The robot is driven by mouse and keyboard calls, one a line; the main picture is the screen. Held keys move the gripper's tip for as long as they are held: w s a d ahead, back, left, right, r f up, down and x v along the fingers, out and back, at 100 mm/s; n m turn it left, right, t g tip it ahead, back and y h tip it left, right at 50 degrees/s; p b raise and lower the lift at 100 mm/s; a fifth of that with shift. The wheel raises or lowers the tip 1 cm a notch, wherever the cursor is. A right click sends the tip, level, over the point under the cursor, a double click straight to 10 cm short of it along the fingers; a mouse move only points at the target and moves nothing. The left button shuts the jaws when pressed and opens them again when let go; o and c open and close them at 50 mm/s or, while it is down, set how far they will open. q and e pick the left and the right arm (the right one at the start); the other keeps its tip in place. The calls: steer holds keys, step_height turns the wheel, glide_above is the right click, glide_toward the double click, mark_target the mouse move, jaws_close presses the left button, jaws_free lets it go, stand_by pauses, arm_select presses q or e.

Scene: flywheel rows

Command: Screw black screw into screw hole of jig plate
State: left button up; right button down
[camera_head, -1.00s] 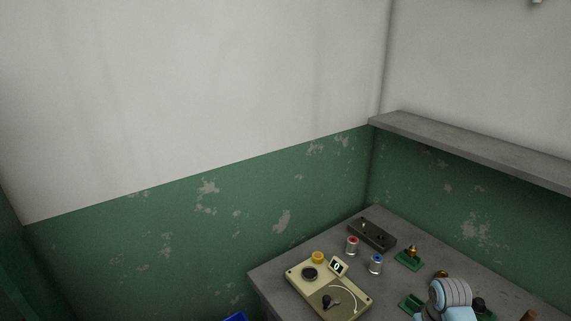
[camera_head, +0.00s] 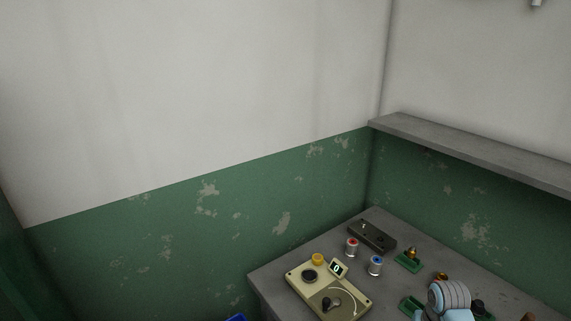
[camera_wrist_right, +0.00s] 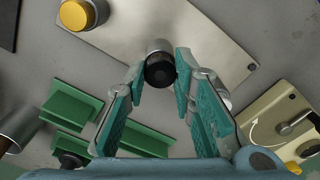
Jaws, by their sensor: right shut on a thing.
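In the right wrist view, a black round-headed piece, which I take as the black screw (camera_wrist_right: 160,71), sits between the fingertips of my right gripper (camera_wrist_right: 157,78). The gripper is shut on it. A grey cylindrical part shows just beyond the black head. Behind it lies a pale grey metal plate (camera_wrist_right: 205,42), which I take as the jig plate, with a small dark spot near its right corner. I cannot tell whether the screw touches the plate, and its hole is hidden. In the head view my right wrist covers this spot. My left gripper is not in view.
Green holders (camera_wrist_right: 72,104) lie left of the gripper, one with a black knob. A beige control box (camera_head: 327,291) stands at the table's left edge. Red-topped (camera_head: 352,246) and blue-topped (camera_head: 375,265) canisters, and a dark block (camera_head: 372,235), stand behind. A shelf (camera_head: 470,150) runs along the right wall.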

steer(key=m, duration=0.4)
steer(key=shift+m, duration=0.4)
steer(key=m, duration=0.5)
steer(key=shift+m, duration=0.3)
steer(key=m, duration=0.4)
steer(key=shift+m, duration=0.3)
steer(key=m, duration=0.5)
steer(key=c, duration=1.7)
jaws_free()
